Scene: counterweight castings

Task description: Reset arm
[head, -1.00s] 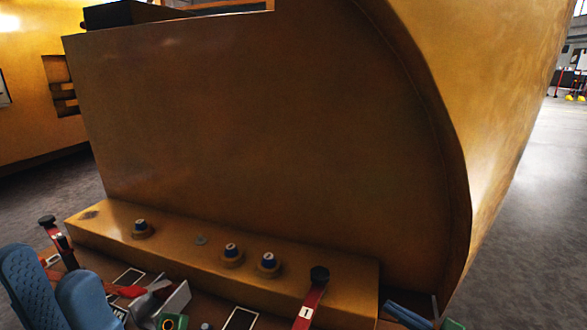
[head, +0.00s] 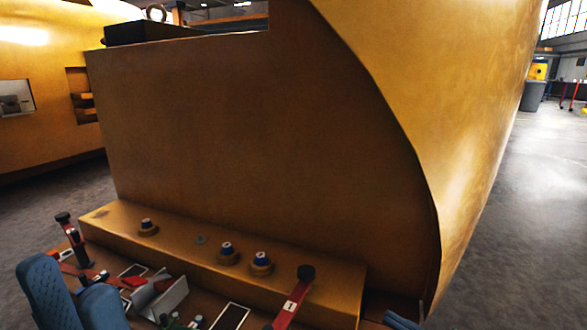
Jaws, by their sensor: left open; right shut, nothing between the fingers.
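My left gripper (head: 70,277) is at the bottom left of the head view, with two blue ribbed fingers spread apart and nothing seen between them. It shows in front of the lower deck, left of a pale angled plate (head: 170,296). Only a small blue part of what looks like my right gripper (head: 400,321) shows at the bottom edge, right of centre, by the lower right corner of the big casting. It is shut and empty. The rest of both arms is cut off by the frame.
A huge yellow-brown casting (head: 250,130) fills the middle. Its lower ledge (head: 190,253) carries several blue-topped knobs. Red levers with black ends stand at the left (head: 75,240) and right (head: 293,297). Open grey floor (head: 510,200) lies to the right.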

